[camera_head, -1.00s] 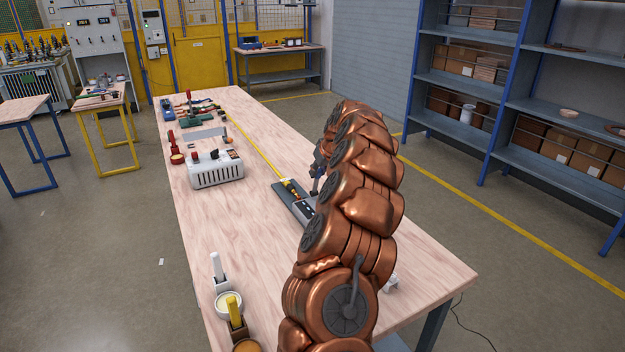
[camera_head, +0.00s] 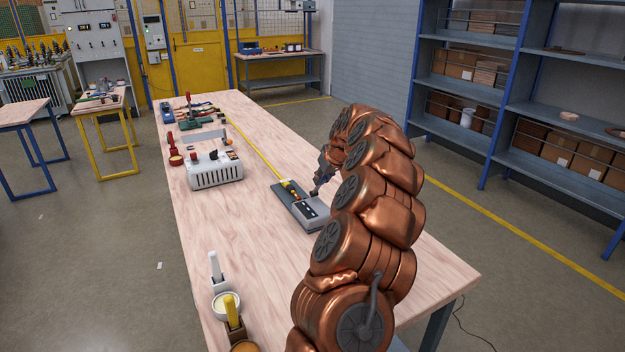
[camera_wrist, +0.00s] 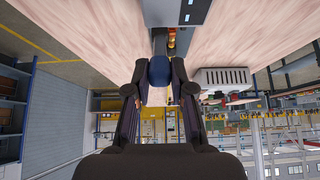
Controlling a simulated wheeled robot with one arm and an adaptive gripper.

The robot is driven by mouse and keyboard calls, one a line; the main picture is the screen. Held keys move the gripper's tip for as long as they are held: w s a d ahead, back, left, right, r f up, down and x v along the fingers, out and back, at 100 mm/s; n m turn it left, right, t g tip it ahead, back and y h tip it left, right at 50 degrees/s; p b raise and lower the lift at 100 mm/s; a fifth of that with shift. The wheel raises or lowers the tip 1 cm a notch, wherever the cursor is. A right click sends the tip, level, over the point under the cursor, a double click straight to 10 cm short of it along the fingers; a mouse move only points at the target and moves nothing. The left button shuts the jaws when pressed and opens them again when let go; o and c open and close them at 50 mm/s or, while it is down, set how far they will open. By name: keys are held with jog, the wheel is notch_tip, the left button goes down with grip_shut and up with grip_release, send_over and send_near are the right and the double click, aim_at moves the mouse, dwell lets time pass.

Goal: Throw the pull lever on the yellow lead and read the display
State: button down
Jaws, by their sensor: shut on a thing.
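A grey box (camera_head: 312,214) with a black, white-marked strip on top sits on a dark baseplate (camera_head: 281,189) mid-table. The yellow lead (camera_head: 264,161) runs along the table to a yellow and black fitting (camera_head: 292,187) on that plate. My gripper (camera_head: 318,188) is at the box's far right side, tilted, its tips low by the fitting. In the wrist view my gripper (camera_wrist: 160,92) has its fingers around a blue piece (camera_wrist: 159,70), which looks like the lever's handle. The lever's foot is hard to make out. I cannot read any display.
A white vented box (camera_head: 216,174) with red and black knobs stands at the table's left. Brushes and pots (camera_head: 226,305) stand at the front left edge. Tools (camera_head: 200,122) lie at the far end. The middle-left of the table is clear.

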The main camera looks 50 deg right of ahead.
jog(key=shift+s+a+f+b, duration=0.2)
jog(key=shift+s+f+b, duration=0.5)
jog(key=shift+b, duration=0.15)
jog(key=shift+s+a+f+b, duration=0.1)
jog(key=shift+s+f+b, duration=0.15)
jog(key=shift+s+b, duration=0.25)
jog(key=shift+f, duration=0.1)
jog(key=shift+s+a+f+b, duration=0.1)
jog(key=shift+s+f+b, duration=0.15)
jog(key=shift+f+b, duration=0.2)
jog(key=shift+s+a+f+b, duration=0.1)
jog(key=shift+s+f+b, duration=0.1)
jog(key=shift+f+b, duration=0.2)
jog(key=c, duration=1.4)
grip_release()
jog(key=shift+s, duration=0.1)
jog(key=shift+c, duration=0.2)
jog(key=o, duration=0.5)
jog(key=shift+r, duration=0.1)
